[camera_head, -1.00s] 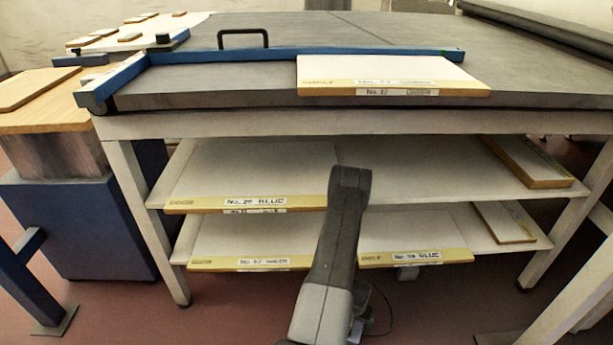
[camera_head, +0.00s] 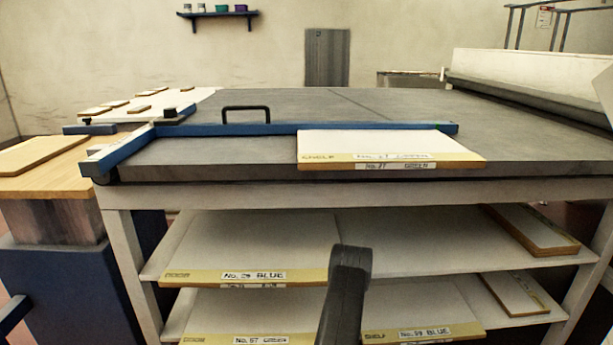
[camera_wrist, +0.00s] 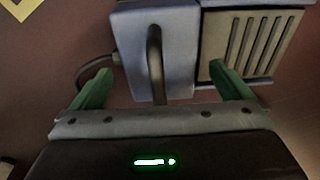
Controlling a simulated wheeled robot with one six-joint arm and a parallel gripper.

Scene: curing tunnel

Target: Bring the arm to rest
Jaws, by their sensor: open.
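My gripper (camera_wrist: 168,85) shows in the wrist view with its two green fingers apart and nothing between them. Behind the fingers are a grey box with a dark curved bar or hose and a slatted panel; I cannot tell their distance from the fingers. In the head view only my dark arm link shows at the bottom middle, in front of the shelves; the gripper itself is out of that view.
A grey-topped table (camera_head: 230,155) carries a blue frame (camera_head: 300,129) with a black handle and a labelled board (camera_head: 385,145). Lower shelves (camera_head: 400,225) hold several labelled boards. A wooden-topped blue stand (camera_head: 75,180) is at left.

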